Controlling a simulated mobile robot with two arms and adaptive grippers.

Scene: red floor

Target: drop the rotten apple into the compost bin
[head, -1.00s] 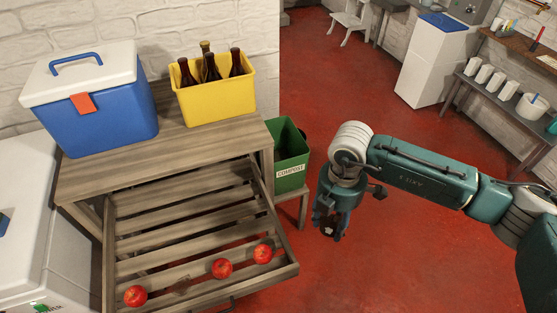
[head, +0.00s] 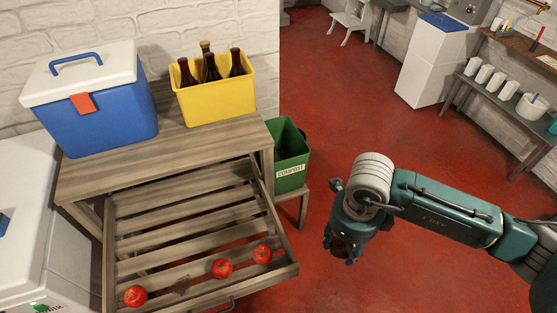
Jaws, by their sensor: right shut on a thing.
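My right gripper (head: 341,254) is shut on a dark brown thing, which looks like the rotten apple (head: 342,247). The fingers hide much of it. It hangs over the red floor, in the picture to the right of and below the compost bin. The green compost bin (head: 291,177), with a white COMPOST label, stands beside the wooden table, and its top is open. My left gripper is not in view.
Three red apples (head: 222,268) lie on the slatted drawer (head: 190,222) pulled out of the wooden table (head: 150,160). A blue cooler (head: 95,115) and a yellow crate (head: 222,101) of bottles stand on top. Red floor (head: 330,110) is clear behind my arm.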

